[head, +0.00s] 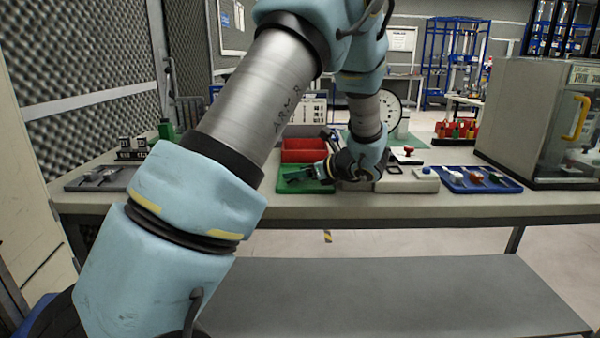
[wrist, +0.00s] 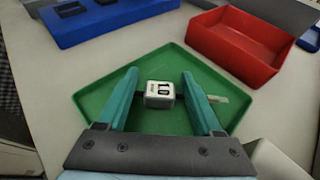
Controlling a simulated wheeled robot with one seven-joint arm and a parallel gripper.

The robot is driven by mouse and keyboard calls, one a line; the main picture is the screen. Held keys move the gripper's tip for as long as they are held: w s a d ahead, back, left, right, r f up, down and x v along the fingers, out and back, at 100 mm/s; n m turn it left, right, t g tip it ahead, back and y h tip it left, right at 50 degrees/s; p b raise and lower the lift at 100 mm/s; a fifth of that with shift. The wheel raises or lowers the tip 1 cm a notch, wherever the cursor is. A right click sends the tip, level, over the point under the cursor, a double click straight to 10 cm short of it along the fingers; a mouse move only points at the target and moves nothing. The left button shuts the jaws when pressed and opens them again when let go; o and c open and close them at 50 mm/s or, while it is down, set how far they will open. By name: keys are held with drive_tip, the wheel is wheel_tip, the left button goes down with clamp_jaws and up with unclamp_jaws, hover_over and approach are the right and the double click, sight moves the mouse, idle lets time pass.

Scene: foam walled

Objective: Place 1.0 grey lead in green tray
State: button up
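The green tray (wrist: 112,100) lies on the bench; part of it also shows in the head view (head: 300,187) beneath my gripper. The grey lead (wrist: 159,95), a small block marked 1.0, shows over the tray floor, between my fingers in the picture. Dark parts stick out at its sides, and a pale silvery piece (wrist: 217,99) shows just past the right finger. My gripper (wrist: 160,72) points down into the tray with its teal fingers spread and gaps on both sides of the block. In the head view my gripper (head: 312,173) is low over the tray; the lead cannot be made out there.
A red bin (wrist: 235,45) stands behind the tray on the right. A blue holder (wrist: 100,20) is at the back left. In the head view a blue tray with several items (head: 478,180) lies right, and a grey tray (head: 100,178) lies left.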

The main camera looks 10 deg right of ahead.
drive_tip(key=shift+r, duration=0.3)
drive_tip(key=v, duration=1.2)
drive_tip(key=shift+f+b, duration=0.15)
drive_tip(key=shift+b, duration=0.15)
